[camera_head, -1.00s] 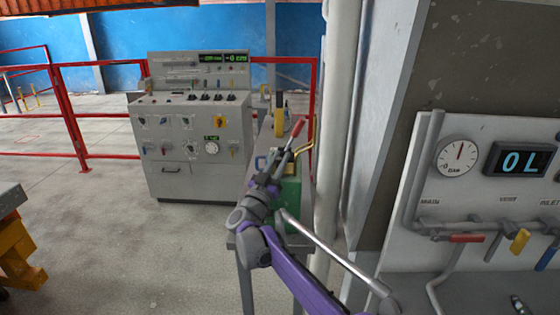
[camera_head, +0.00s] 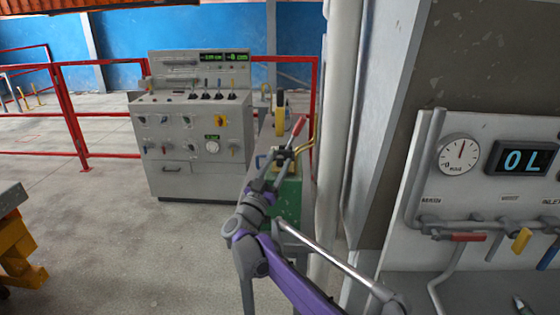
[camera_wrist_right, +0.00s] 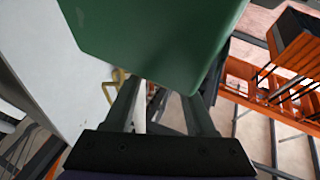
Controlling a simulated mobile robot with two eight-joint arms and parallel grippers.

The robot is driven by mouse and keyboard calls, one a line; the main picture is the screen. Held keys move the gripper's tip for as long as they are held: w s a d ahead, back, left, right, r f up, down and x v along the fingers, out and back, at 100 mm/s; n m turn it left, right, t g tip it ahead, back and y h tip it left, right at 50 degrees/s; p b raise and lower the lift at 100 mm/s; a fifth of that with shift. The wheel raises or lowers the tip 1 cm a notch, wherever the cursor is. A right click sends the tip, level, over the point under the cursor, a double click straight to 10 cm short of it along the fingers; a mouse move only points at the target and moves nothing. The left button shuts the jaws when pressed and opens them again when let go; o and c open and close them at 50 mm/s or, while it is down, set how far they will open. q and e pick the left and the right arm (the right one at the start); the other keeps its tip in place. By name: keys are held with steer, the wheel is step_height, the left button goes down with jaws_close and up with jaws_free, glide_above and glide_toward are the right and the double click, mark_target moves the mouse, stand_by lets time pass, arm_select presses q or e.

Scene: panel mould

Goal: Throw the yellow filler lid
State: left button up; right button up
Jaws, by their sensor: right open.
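A green box-shaped unit (camera_head: 289,200) stands on a narrow bench left of the white column. A small yellow part (camera_head: 262,161) shows at its upper left beside my right gripper (camera_head: 284,156); I cannot tell for sure that it is the filler lid. In the right wrist view the green body (camera_wrist_right: 155,40) fills the top. The two fingers of my right gripper (camera_wrist_right: 160,105) are apart there, with a yellow bracket-like piece (camera_wrist_right: 114,82) just beside the left finger. No thing is seen held between the fingers. My left gripper is not in view.
A red-handled lever (camera_head: 298,126), a yellow wheel-like part (camera_head: 280,115) and a yellow bent pipe (camera_head: 306,147) stand close around the gripper. A white column (camera_head: 338,120) rises to its right.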

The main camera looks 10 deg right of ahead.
steer(key=v, duration=0.8)
steer(key=shift+b, duration=0.35)
steer(key=shift+s+a, duration=0.1)
